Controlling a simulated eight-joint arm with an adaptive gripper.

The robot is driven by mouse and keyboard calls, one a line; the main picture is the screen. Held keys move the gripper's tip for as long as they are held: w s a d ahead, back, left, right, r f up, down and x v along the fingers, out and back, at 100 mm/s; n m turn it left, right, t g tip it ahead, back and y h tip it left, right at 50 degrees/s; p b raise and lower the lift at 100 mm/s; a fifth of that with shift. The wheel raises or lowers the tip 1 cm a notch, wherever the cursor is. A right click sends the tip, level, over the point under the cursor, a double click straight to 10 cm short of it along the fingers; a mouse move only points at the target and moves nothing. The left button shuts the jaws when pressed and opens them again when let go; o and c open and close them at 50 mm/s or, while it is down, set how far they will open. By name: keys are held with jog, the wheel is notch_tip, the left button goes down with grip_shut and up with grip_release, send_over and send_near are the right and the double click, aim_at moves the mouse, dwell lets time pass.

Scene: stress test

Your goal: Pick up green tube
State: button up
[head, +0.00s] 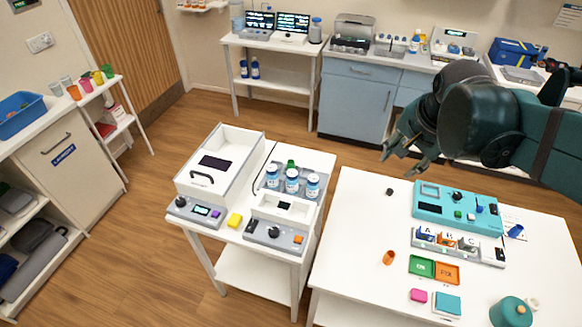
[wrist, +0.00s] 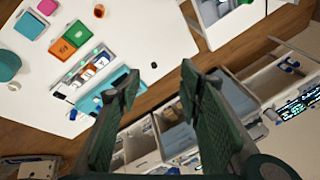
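My gripper (head: 402,161) hangs open and empty in the air above the far left part of the right white table. Its two dark green fingers also show spread apart in the wrist view (wrist: 156,85). A small green object (head: 291,164) shows behind the white-and-blue bottles (head: 291,180) on the left white table, well left of my gripper. It is partly hidden, and I cannot tell if it is a tube. An orange tube-like piece (head: 389,257) stands on the right table, below my gripper in the picture; it also shows in the wrist view (wrist: 99,11).
The right table (head: 345,225) holds a teal device (head: 432,208), a rack marked A, B, C (head: 425,246), green (head: 421,266) and orange (head: 447,273) squares, and a teal jar (head: 511,312). Its left part is mostly clear. Coloured cups (head: 108,71) stand on the far-left shelf.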

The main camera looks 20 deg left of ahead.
jog(key=w+a+f+m+g, duration=0.1)
jog(key=w+a+m, duration=0.1)
jog(key=w+a, duration=0.4)
jog(key=m+g+h+p, duration=0.1)
jog(key=m+g+p, duration=0.25)
jog(key=m, duration=0.55)
send_near(291, 162)
jog(key=s+d, duration=0.1)
jog(key=s, duration=0.1)
jog(key=shift+w+a+f, duration=0.2)
jog(key=shift+f, duration=0.35)
jog(key=shift+f, duration=1.3)
jog(key=shift+a+f, duration=0.1)
jog(key=shift+f, duration=2.5)
